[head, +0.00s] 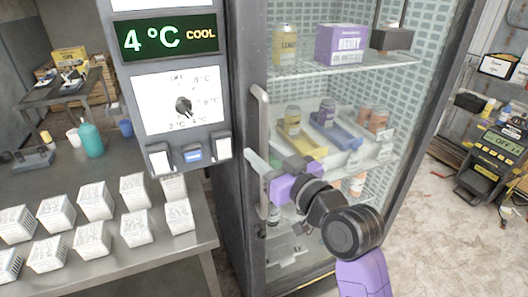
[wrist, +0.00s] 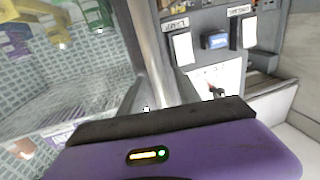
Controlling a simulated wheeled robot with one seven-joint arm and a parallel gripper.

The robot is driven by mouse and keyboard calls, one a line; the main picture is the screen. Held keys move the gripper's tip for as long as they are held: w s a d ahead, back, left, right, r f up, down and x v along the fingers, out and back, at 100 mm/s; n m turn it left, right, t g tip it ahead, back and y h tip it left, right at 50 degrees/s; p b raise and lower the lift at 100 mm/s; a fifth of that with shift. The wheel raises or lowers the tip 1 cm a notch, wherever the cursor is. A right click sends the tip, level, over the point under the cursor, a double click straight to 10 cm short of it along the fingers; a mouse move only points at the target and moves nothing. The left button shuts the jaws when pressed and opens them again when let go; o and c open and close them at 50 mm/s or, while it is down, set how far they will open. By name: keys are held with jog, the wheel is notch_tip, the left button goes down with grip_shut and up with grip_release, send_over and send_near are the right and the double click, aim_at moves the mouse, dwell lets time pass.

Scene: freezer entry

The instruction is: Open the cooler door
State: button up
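The cooler door (head: 342,85) is a glass pane in a dark frame and looks closed, with the shelves showing through it. Its pale vertical handle (head: 260,108) runs along the left side. The handle also shows in the wrist view (wrist: 150,50), rising just beyond my gripper's dark front edge. My purple and dark gripper (head: 265,174) is at the handle's middle height, with a light grey finger overlapping the handle in the head view.
A control panel (head: 180,100) reading 4 °C COOL stands left of the door. A metal table (head: 110,262) with several white cartons is at the lower left. Cans and boxes stand on shelves behind the glass. Open floor (head: 440,225) lies to the right.

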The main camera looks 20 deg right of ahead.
grip_shut()
dwell(1.4)
